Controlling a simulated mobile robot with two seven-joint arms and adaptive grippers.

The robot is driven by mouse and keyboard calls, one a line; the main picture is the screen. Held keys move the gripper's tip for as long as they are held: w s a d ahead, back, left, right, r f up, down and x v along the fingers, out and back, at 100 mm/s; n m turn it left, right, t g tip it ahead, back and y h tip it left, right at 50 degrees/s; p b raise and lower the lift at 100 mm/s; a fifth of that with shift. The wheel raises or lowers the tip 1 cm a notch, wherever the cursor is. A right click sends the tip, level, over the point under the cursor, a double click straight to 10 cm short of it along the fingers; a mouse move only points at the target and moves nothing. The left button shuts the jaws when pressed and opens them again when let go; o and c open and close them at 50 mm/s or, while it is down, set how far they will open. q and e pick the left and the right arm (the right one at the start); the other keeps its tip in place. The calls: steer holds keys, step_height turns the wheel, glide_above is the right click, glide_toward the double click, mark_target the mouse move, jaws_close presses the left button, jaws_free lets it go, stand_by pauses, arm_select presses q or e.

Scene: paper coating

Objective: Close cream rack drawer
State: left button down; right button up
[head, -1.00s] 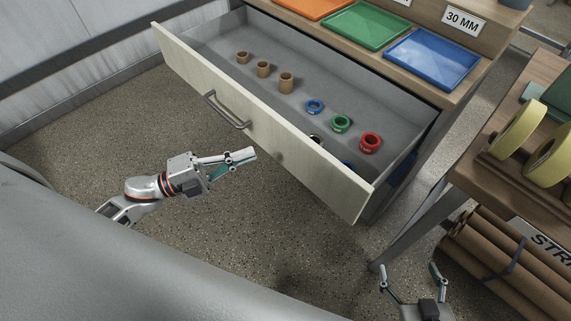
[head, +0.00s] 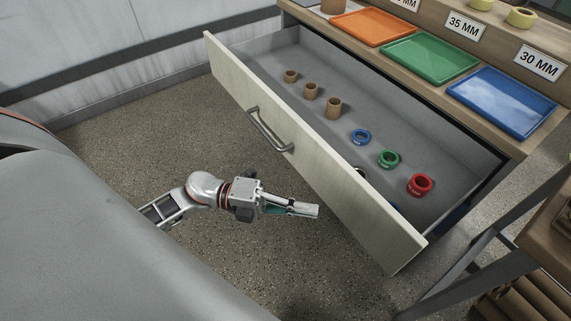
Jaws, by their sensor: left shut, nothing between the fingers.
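The cream rack drawer (head: 330,185) stands pulled out from the wooden rack, its front facing me. A grey bar handle (head: 268,131) sits on its front. Inside on the grey floor are several brown cardboard cores (head: 333,107), a blue ring (head: 361,137), a green ring (head: 388,159) and a red ring (head: 420,185). More items by the front panel are mostly hidden. My left gripper (head: 312,211) is shut and empty, in front of the drawer front, below and right of the handle. A gap to the panel seems to show. My right gripper is out of view.
On the rack top lie an orange tray (head: 373,27), a green tray (head: 430,58) and a blue tray (head: 502,101) with size labels behind. A wooden table with a metal leg (head: 470,268) stands at the lower right. The speckled floor before the drawer is clear.

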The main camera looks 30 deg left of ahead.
mark_target(344, 205)
arm_select(q)
steer(key=w+d, duration=0.2)
steer(key=w, duration=0.2)
steer(key=shift+w+d, duration=0.15)
steer(key=shift+d, duration=0.25)
steer(key=shift+w, duration=0.1)
